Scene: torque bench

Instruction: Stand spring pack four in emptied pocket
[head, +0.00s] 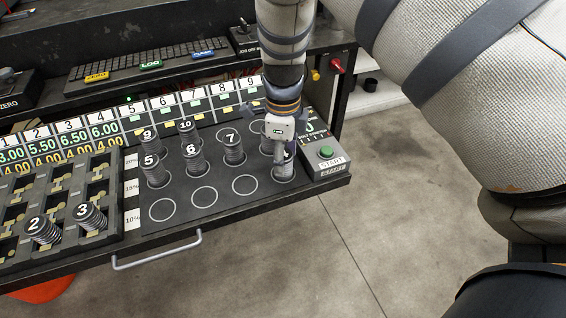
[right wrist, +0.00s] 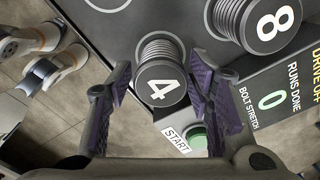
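Spring pack four (right wrist: 161,84), a ribbed dark stack with a white 4 on its cap, stands upright on the grey board. Several pockets look bare. My left gripper is not in view.
Pack eight (right wrist: 265,20) stands close beside pack four. Packs five (head: 152,170), six (head: 193,158) and seven (head: 233,149) stand to its left. A start box with a green button (head: 326,152) sits to its right.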

